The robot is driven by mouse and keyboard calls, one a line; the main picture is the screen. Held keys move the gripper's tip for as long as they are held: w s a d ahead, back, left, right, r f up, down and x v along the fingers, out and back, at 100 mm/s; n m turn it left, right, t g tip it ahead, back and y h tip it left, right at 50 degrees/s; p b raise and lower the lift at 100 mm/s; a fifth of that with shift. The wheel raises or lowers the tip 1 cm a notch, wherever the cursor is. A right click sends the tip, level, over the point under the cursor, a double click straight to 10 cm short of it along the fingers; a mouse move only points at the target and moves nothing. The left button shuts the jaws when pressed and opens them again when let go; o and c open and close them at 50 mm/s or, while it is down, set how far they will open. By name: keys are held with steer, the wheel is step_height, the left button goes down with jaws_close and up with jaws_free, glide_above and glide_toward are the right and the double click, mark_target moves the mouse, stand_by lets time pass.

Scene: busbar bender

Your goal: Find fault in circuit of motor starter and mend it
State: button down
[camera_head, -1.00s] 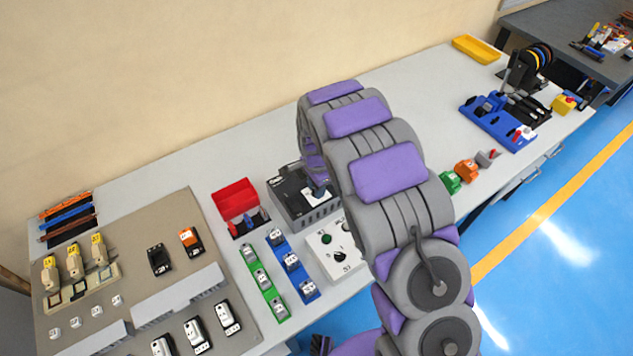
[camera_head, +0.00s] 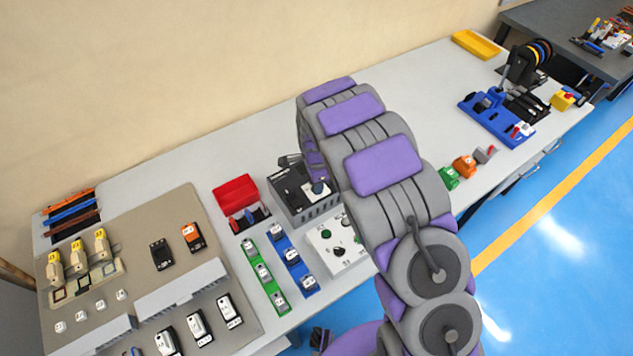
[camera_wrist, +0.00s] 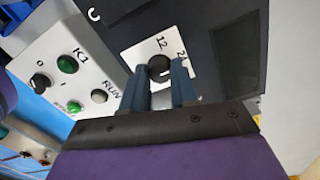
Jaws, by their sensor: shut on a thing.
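A dark tester-like box (camera_head: 292,192) stands mid-bench. In the wrist view, the dark box (camera_wrist: 110,40) carries a white dial plate (camera_wrist: 135,56) marked 12 and 24, with a black knob (camera_wrist: 160,68). My gripper (camera_wrist: 160,84) has its two blue-grey fingers on either side of this knob and is shut on it. In the head view my arm hides most of the gripper. The beige circuit board (camera_head: 125,260) at left carries several components. A white control box (camera_head: 340,262) is beside the tester; the wrist view shows its K1 and RUN labels (camera_wrist: 70,68).
A red bin (camera_head: 235,193), a green terminal strip (camera_head: 262,275) and a blue terminal strip (camera_head: 290,262) lie between board and tester. Green, orange and grey parts (camera_head: 464,167) sit near the front edge. A blue-based bender (camera_head: 490,115) and yellow tray (camera_head: 476,45) stand right. The back middle is clear.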

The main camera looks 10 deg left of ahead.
steer(key=c, duration=0.9)
jaws_free()
steer(key=shift+a, duration=0.2)
steer(key=shift+d+r, duration=0.1)
steer(key=shift+r, duration=0.35)
steer(key=r+p, duration=0.1)
steer(key=r, duration=0.7)
steer(key=r+p, duration=0.1)
steer(key=r, duration=0.7)
steer(key=shift+w+a+r, duration=0.1)
steer(key=shift+a+r, duration=0.1)
